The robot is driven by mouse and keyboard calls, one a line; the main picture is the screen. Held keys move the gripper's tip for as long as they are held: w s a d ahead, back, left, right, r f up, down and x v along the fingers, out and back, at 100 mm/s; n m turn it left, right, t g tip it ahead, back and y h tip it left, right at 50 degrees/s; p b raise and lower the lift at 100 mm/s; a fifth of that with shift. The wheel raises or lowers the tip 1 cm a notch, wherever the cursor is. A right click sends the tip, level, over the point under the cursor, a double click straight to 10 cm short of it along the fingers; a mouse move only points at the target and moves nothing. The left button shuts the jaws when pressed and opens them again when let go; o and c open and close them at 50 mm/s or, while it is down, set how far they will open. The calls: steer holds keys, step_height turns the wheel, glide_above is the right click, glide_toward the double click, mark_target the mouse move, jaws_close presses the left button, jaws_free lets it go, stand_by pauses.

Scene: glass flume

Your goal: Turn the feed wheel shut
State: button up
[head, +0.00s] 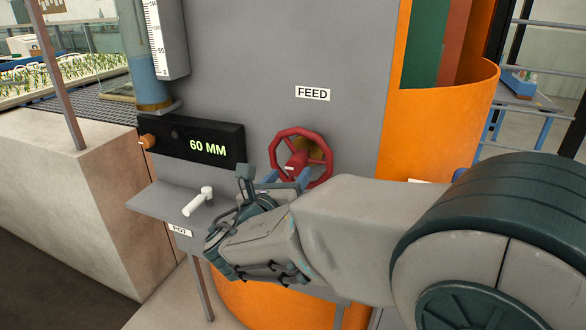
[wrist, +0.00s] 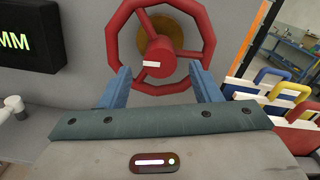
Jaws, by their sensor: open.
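The red feed wheel (head: 301,158) is mounted on the grey panel under the FEED label (head: 312,93). It has several spokes, a red hub with a white mark, and a brass-coloured plate behind it. In the wrist view the wheel (wrist: 206,45) fills the top middle, and the white mark on its hub lies level. My gripper (head: 270,178) is open, its blue fingers pointing at the wheel's lower part. In the wrist view the gripper (wrist: 162,85) has one finger on each side below the hub. I cannot tell whether the fingers touch the rim.
A black display (head: 203,143) reading 60 MM sits left of the wheel. Below it is a grey shelf (head: 150,203) with a white handle (head: 199,201) and a POT label. An orange curved housing (head: 430,115) stands right. Colourful handled items (wrist: 270,95) show right in the wrist view.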

mark_target(294, 170)
steer(key=shift+x, duration=1.65)
jaws_close()
steer(key=shift+f+m+b, duration=0.15)
steer(key=shift+m+b, duration=0.15)
steer(key=shift+b, duration=0.25)
